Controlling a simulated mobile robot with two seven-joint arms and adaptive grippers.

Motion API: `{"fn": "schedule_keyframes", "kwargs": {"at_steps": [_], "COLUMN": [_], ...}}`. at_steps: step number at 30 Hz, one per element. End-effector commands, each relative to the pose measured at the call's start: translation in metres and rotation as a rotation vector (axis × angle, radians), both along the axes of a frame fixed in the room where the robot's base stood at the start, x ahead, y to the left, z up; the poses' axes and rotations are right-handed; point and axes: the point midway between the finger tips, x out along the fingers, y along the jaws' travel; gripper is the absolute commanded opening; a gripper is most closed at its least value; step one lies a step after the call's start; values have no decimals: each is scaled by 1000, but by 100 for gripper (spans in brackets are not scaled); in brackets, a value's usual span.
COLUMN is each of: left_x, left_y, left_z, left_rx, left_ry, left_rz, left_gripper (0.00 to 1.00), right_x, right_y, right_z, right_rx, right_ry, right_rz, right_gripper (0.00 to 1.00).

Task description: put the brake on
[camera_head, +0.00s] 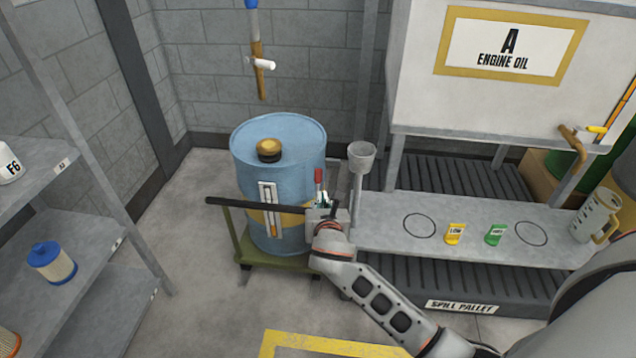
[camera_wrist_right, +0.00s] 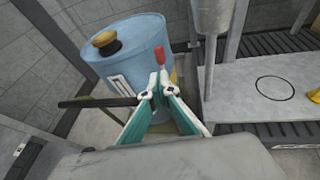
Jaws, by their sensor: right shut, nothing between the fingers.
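A blue drum (camera_head: 277,160) with a brass cap stands on a green trolley (camera_head: 262,248) against the back wall. A lever with a red grip (camera_head: 318,177), apparently the brake, stands upright at the drum's right side. It also shows in the right wrist view (camera_wrist_right: 160,55), just beyond my fingertips; its lower part is hidden. My right gripper (camera_head: 322,200) is shut and empty close to the lever's lower part; I cannot tell whether it touches. In the right wrist view its teal-lined fingers (camera_wrist_right: 156,88) meet at the tips. My left gripper is out of view.
A black bar (camera_head: 255,205) runs across the drum's front, close to my right gripper. A grey funnel-topped post (camera_head: 360,160) stands right of the lever. A bench (camera_head: 470,240) with yellow and green tags is to the right. Shelves stand left; open floor lies between.

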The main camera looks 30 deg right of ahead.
Motion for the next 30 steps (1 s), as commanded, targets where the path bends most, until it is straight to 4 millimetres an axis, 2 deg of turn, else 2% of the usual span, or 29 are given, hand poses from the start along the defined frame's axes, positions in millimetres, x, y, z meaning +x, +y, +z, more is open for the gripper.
{"fn": "schedule_keyframes", "kwargs": {"at_steps": [6,18,24,30], "left_x": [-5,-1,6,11], "left_y": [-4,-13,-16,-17], "left_z": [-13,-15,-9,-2], "left_rx": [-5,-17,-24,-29], "left_ry": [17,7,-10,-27], "left_rz": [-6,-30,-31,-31], "left_gripper": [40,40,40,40], "right_x": [27,92,111,118], "right_y": [-11,-38,-45,-47], "right_z": [-17,-46,-50,-48], "right_rx": [2,5,6,7], "right_ry": [6,9,5,2], "right_rz": [-2,-1,0,0], "right_gripper": [0,0,0,0]}}
